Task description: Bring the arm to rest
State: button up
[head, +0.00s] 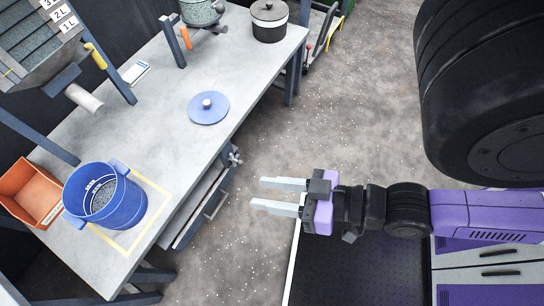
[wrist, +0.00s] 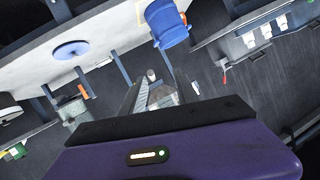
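My gripper (head: 277,196) is in the head view, to the right of the workbench and above the floor. Its two pale fingers point left and stand apart with nothing between them. My purple and black arm (head: 465,213) stretches in from the right. In the wrist view the gripper (wrist: 152,92) also shows its fingers apart, with no object held.
The grey workbench (head: 160,125) bears a blue bucket (head: 125,205) of grey grains inside a yellow outline, a blue lid (head: 208,108) and a dark pot (head: 270,22). An orange bin (head: 30,190) sits at left. The speckled floor (head: 350,110) beside the bench is clear.

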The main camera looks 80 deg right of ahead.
jog(key=n, duration=0.1)
jog(key=r+n, duration=0.2)
jog(key=shift+s+a+r+y, duration=0.2)
jog(key=shift+s+a+y, duration=0.1)
jog(key=shift+r, duration=0.1)
notch_tip(320, 180, up, 4)
jog(key=p, duration=0.4)
